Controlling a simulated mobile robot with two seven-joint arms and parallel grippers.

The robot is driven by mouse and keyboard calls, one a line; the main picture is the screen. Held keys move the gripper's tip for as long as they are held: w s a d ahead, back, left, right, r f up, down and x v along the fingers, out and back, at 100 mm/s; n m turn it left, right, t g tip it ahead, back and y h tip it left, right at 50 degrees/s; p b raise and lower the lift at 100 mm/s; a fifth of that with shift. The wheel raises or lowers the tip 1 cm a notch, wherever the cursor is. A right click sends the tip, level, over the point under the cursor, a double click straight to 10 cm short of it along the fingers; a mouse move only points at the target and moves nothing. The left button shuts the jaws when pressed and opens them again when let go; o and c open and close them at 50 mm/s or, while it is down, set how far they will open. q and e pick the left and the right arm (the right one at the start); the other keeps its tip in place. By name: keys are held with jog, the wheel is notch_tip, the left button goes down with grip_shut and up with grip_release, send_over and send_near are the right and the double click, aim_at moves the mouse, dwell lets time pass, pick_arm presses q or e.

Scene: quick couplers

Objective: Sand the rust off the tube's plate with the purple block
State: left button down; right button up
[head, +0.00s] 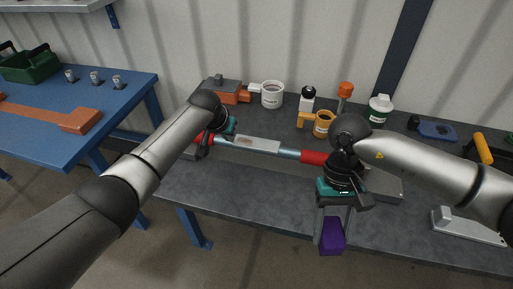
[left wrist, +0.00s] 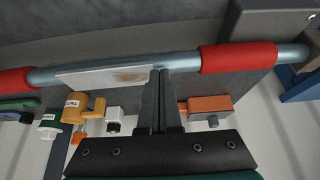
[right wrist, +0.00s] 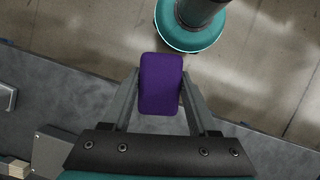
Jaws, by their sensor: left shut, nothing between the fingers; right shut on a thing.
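The tube (head: 289,153) runs across the bench, with red sleeves toward both ends. Its pale plate (head: 257,145) carries a brown rust patch, which also shows in the left wrist view (left wrist: 130,76). My left gripper (left wrist: 160,75) is shut and empty, its fingertips close to the plate's end beside a red sleeve (left wrist: 238,57); I cannot tell if they touch. In the head view it is partly hidden by its arm. My right gripper (right wrist: 160,85) is shut on the purple block (right wrist: 160,88), holding it at the bench's front edge, away from the plate (head: 331,238).
A grey metal piece (head: 467,226) lies at right. A blue table (head: 110,100) is at left.

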jog(key=shift+f, duration=0.1)
notch_tip(320, 180, up, 6)
jog(key=p, duration=0.6)
jog(key=shift+r, duration=0.25)
